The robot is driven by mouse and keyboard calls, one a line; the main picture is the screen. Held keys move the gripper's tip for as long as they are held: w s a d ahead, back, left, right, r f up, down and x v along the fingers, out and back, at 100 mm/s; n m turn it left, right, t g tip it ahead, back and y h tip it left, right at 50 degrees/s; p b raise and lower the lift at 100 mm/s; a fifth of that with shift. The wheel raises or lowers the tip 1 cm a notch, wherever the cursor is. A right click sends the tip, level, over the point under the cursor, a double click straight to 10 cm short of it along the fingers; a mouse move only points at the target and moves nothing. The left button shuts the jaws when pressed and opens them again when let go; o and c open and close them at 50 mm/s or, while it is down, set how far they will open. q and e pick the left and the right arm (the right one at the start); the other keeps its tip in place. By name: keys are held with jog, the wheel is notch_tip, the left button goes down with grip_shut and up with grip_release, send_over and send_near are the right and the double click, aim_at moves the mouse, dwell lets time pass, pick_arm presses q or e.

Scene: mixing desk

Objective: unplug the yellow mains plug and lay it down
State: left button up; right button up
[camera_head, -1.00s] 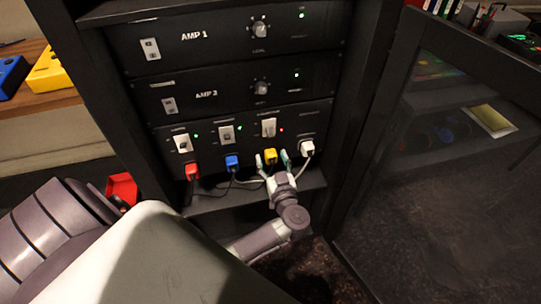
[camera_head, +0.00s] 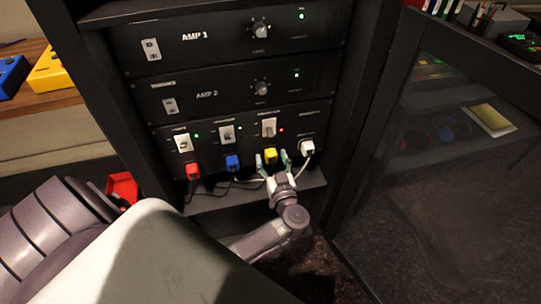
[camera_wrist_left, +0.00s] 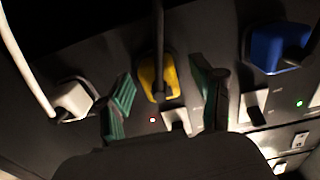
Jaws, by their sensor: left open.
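The yellow mains plug (camera_head: 270,155) sits in the lowest panel of the rack, between the blue and white plugs. In the left wrist view the yellow plug (camera_wrist_left: 158,78) lies between two green-padded fingers, with a dark cable running from it. My left gripper (camera_head: 272,160) is open around the plug, one finger on each side. Gaps show between the fingers and the plug in the left wrist view (camera_wrist_left: 165,98). A rocker switch (camera_head: 268,128) is above the plug, with a red light beside it. My right gripper is not in view.
A red plug (camera_head: 193,170), a blue plug (camera_head: 232,162) and a white plug (camera_head: 307,147) sit in the same row, with loose cables below. A dark shelf (camera_head: 210,203) lies under the panel. A glass door (camera_head: 440,170) stands at the right.

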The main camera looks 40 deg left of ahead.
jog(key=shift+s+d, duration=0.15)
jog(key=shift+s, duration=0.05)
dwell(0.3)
pick_arm(q)
jog(key=shift+p, duration=0.4)
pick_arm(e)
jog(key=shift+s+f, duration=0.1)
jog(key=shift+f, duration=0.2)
pick_arm(q)
grip_shut()
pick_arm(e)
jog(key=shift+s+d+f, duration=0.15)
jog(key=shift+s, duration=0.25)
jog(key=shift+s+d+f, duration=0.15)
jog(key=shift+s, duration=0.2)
pick_arm(q)
jog(key=shift+s+d, duration=0.1)
jog(key=shift+d, duration=0.1)
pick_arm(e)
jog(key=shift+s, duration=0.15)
